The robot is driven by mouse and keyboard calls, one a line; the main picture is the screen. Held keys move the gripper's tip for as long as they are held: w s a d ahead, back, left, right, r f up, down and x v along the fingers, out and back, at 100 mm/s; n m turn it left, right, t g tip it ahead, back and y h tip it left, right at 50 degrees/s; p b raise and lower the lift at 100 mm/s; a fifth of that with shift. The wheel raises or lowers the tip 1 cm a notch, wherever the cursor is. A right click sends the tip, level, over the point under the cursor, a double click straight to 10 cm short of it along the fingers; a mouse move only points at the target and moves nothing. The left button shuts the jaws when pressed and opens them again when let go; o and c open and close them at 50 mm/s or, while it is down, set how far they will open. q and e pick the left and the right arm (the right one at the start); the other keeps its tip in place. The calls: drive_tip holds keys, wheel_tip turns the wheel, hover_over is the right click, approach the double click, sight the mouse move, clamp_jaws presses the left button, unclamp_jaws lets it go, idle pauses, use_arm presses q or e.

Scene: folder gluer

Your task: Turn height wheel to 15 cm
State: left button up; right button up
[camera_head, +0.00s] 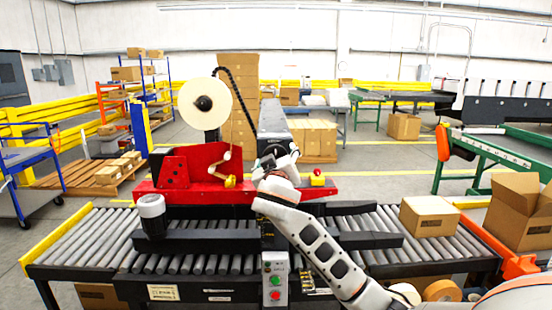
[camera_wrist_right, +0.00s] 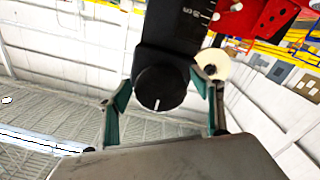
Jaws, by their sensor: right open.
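The height wheel (camera_wrist_right: 160,89) is a round black knob with a white pointer line, at the end of a black column (camera_wrist_right: 170,35) in the right wrist view. A scale with white marks (camera_wrist_right: 198,14) shows on that column; its numbers are too small to read surely. My right gripper (camera_wrist_right: 161,92) is open, one teal-padded finger on each side of the wheel, with visible gaps. In the head view my right gripper (camera_head: 277,156) is at the column of the red machine (camera_head: 190,172), and its wrist hides the wheel. My left gripper is not in view.
The red machine stands over a roller conveyor (camera_head: 75,245) and carries a white tape roll (camera_head: 205,104). A carton (camera_head: 429,216) sits on the rollers at right. A button box (camera_head: 275,279) is at the front, below my right arm. An open carton (camera_head: 517,212) stands far right.

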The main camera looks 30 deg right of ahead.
drive_tip(key=c, duration=1.1)
